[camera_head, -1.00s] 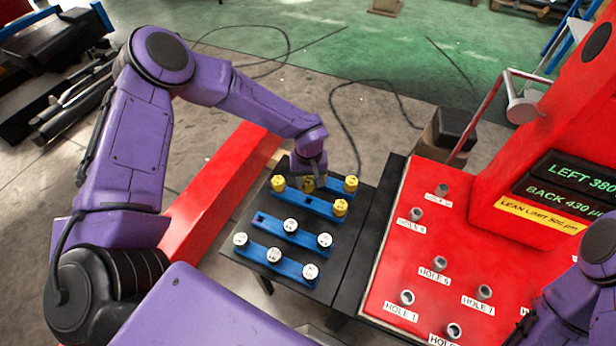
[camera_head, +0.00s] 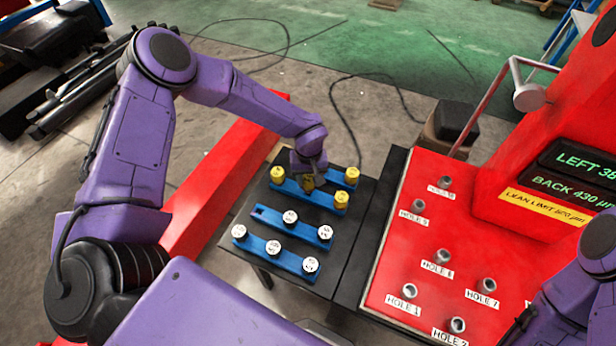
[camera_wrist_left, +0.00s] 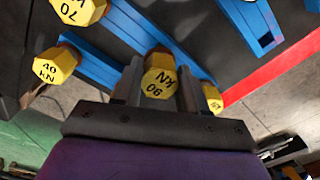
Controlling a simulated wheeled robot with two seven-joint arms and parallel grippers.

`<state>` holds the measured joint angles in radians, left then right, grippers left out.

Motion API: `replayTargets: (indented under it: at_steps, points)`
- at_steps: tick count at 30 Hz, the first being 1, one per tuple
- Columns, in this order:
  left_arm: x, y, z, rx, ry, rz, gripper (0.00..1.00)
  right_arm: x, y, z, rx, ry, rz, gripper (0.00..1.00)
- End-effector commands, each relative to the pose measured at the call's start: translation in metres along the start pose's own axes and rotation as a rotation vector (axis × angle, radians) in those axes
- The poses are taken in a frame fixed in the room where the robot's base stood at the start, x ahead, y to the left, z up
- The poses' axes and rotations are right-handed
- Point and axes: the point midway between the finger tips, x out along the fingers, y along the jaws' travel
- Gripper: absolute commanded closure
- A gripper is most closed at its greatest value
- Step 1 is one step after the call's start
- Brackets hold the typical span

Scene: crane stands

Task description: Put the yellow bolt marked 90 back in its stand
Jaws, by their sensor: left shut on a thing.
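My left gripper (camera_head: 308,178) is shut on a yellow hexagonal bolt (camera_wrist_left: 158,82), whose end reads 90 and KN in the left wrist view. In the head view this bolt (camera_head: 308,184) is at the middle of a blue stand (camera_head: 325,204), between a yellow bolt (camera_head: 277,174) at its left end and another (camera_head: 341,200) at its right end. I cannot tell whether the held bolt is seated or just above the stand. A further yellow bolt (camera_head: 352,175) stands behind. The wrist view shows bolts marked 70 (camera_wrist_left: 78,10) and 40 (camera_wrist_left: 55,65). My right gripper is out of view.
Two more blue stands in front hold several white-topped bolts (camera_head: 290,218); the farther has an empty left hole (camera_head: 259,210). All stand on a black table (camera_head: 345,240). A red machine panel (camera_head: 400,250) with labelled holes is at the right.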

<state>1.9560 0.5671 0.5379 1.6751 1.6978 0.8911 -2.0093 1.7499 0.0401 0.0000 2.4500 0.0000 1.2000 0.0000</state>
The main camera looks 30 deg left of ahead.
Motion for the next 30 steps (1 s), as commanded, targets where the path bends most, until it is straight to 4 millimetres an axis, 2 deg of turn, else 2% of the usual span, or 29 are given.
replayTargets:
  at_steps: [20,21,24,30]
  points:
    - [0.029,0.0,0.0,0.0,-0.001,0.001,0.92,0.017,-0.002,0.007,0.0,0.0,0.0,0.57]
    - [0.029,0.0,0.0,0.0,0.0,0.001,0.55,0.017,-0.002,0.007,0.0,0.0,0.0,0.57]
    - [0.028,0.0,0.0,0.0,0.0,0.001,0.28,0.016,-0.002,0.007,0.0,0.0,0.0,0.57]
    - [0.028,0.0,0.0,0.0,0.0,0.0,0.28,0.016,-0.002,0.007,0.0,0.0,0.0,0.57]
